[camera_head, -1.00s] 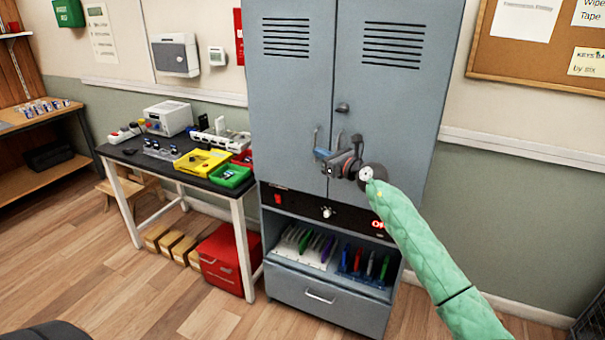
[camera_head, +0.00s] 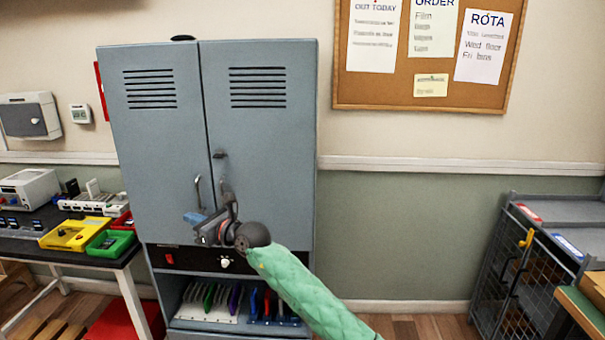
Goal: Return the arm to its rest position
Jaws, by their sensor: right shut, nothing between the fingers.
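My right arm, in a green quilted sleeve, comes in from the lower right of the head view. My right gripper (camera_head: 207,229) is in front of the grey cabinet (camera_head: 265,135), near the lower part of its doors. Its fingers are shut with nothing between them. The cabinet doors are closed, and a door handle (camera_head: 198,191) shows just above the gripper. I cannot tell whether the gripper touches the door. My left gripper is not in view.
Left of the cabinet is a table with a yellow tray (camera_head: 72,236) and a green tray (camera_head: 109,244). Several coloured phones or slabs stand on the cabinet's open shelf (camera_head: 196,312). A wire cage rack (camera_head: 520,262) stands at the right. Floor between cabinet and rack is clear.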

